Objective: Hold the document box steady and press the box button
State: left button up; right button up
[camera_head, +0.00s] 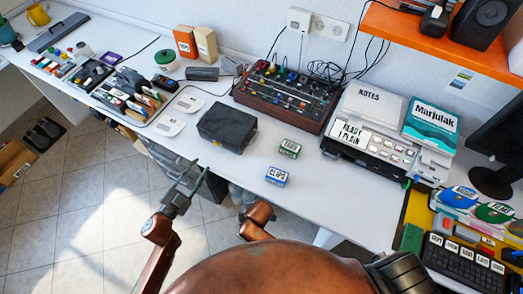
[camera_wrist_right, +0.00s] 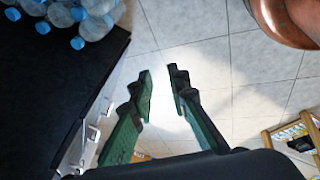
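A dark, closed box (camera_head: 227,128), which looks like the document box, lies flat on the white table in the head view.
Two small boxes, one green (camera_head: 289,148) and one blue marked CLIPS (camera_head: 277,176), lie right of the dark box. A mixer-like device (camera_head: 287,98) stands behind. Two pale flat pieces (camera_head: 171,123) lie left. Bottles (camera_wrist_right: 92,20) show in the right wrist view.

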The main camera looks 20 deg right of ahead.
jog(key=w+a+r+n, duration=0.1)
jog(key=a+r+n, duration=0.2)
jog(key=r, duration=0.7)
jog(key=w+d+r+t, duration=0.1)
jog(key=w+r+t, duration=0.1)
jog(key=w+r, duration=0.2)
jog(key=w+d+r+t, duration=0.1)
jog(key=w+r+t, duration=0.2)
jog(key=r, duration=0.4)
jog(key=w+d+r+t, duration=0.1)
jog(key=w+r+t, duration=0.1)
jog(key=w+r, duration=0.3)
jog(key=shift+w+r+n+t, duration=0.1)
jog(key=shift+r+n+t, duration=0.25)
jog(key=shift+r, duration=0.4)
jog(key=d+h, duration=0.1)
jog(key=d, duration=0.3)
jog(key=d+n+t+h, duration=0.1)
jog(key=d, duration=0.3)
jog(key=d+t+h, duration=0.1)
jog(key=d+h, duration=0.1)
jog(key=d, duration=0.3)
jog(key=shift+w+r+n, duration=0.2)
jog(key=shift+r+n, duration=0.15)
jog(key=shift+r, duration=0.05)
jog(key=shift+w+d, duration=0.2)
jog(key=x, duration=0.7)
jog(key=shift+w+f, duration=0.1)
jog(key=shift+w, duration=0.05)
jog(key=shift+c, duration=0.3)
